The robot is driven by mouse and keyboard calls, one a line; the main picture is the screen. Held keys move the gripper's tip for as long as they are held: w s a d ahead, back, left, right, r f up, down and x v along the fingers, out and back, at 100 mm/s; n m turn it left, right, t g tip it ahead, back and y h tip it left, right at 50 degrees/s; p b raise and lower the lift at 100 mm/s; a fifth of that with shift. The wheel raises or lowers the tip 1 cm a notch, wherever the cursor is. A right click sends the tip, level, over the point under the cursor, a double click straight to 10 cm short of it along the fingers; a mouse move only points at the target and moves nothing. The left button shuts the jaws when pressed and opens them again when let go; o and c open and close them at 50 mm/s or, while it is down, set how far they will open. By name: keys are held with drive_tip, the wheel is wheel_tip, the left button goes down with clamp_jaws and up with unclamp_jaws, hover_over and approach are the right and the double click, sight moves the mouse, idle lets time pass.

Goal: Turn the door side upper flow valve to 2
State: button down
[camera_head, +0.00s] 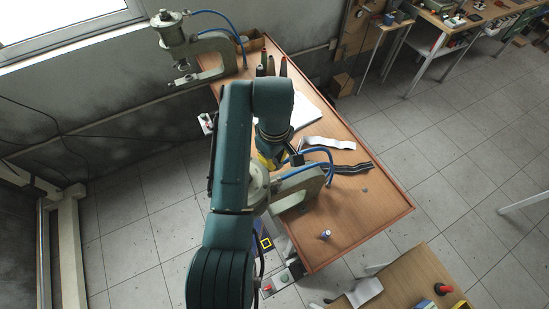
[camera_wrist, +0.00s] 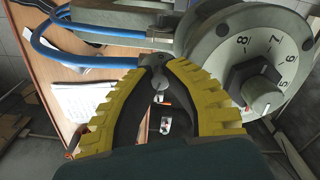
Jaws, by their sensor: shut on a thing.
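In the wrist view my gripper (camera_wrist: 158,66) has yellow ridged fingers, with the tips closed on a small grey metal flow valve (camera_wrist: 153,60). Blue hoses (camera_wrist: 85,38) run to the valve area from the left. Most of the valve is hidden between the fingertips, and its setting cannot be read.
A second press (camera_head: 212,52) with a blue hose stands at the table's far left end. Another bench (camera_head: 405,275) stands at lower right.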

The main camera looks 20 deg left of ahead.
sight(275, 160)
drive_tip(key=shift+n, duration=1.3)
drive_tip(key=c, duration=1)
unclamp_jaws()
drive_tip(key=shift+r, duration=0.1)
wheel_tip(275, 160, up, 12)
drive_tip(key=shift+f, duration=0.1)
